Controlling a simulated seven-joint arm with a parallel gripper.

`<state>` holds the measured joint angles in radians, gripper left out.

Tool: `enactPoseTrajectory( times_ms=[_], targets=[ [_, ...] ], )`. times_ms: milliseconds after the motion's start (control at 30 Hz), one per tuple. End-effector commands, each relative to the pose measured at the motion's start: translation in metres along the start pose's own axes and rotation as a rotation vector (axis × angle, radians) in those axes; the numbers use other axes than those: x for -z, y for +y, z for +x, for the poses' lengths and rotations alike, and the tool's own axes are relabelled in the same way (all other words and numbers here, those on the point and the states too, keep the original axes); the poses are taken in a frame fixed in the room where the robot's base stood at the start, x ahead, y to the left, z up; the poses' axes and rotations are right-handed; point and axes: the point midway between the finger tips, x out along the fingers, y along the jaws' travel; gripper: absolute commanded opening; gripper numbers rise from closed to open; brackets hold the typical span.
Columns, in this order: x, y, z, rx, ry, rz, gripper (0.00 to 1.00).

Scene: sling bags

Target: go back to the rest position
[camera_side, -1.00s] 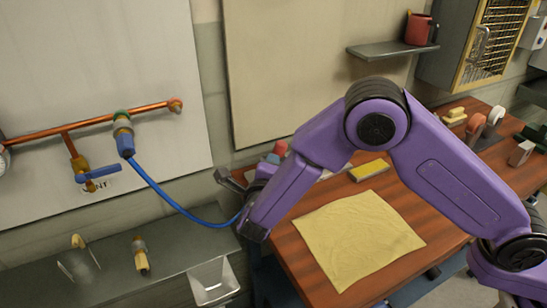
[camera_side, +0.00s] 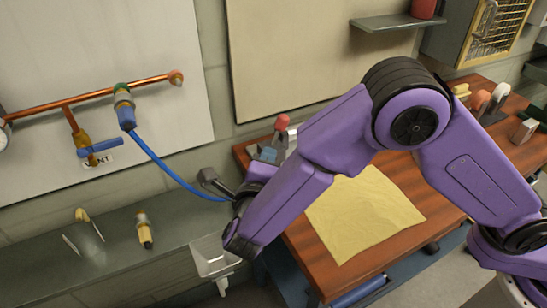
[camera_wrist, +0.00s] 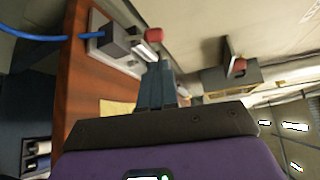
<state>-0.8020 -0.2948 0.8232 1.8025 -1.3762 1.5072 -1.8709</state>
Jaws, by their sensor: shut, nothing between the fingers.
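In the side view my gripper (camera_side: 268,154) is small and partly hidden behind my purple forearm. It is beyond the wrist, over the left back part of the wooden table (camera_side: 305,262). In the wrist view my gripper (camera_wrist: 157,68) shows blue-grey fingers lying together, with nothing between them. A red-topped item (camera_side: 282,122) is just beyond the fingertips in the picture; it also shows in the wrist view (camera_wrist: 153,35). I cannot tell the gap between them. My elbow is bent high above the table.
A yellow cloth (camera_side: 365,220) lies flat on the table, partly behind my arm. A blue hose (camera_side: 165,180) hangs from a pipe valve to near my wrist. A shelf (camera_side: 398,22) is above.

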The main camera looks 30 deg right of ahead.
Motion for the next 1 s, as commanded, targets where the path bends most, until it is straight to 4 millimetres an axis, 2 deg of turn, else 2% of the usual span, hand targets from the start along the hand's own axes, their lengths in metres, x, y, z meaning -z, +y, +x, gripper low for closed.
enactPoseTrajectory(
  times_ms=[267,433,700,1000],
  targets=[
    [0.003,-0.002,0.003,-0.010,0.012,0.022,0.00],
    [0.026,-0.017,0.017,-0.082,0.100,0.204,0.00],
    [0.100,-0.044,0.036,-0.236,0.381,0.711,0.00],
    [0.194,-0.065,0.030,-0.308,0.779,1.271,0.00]
  ],
)
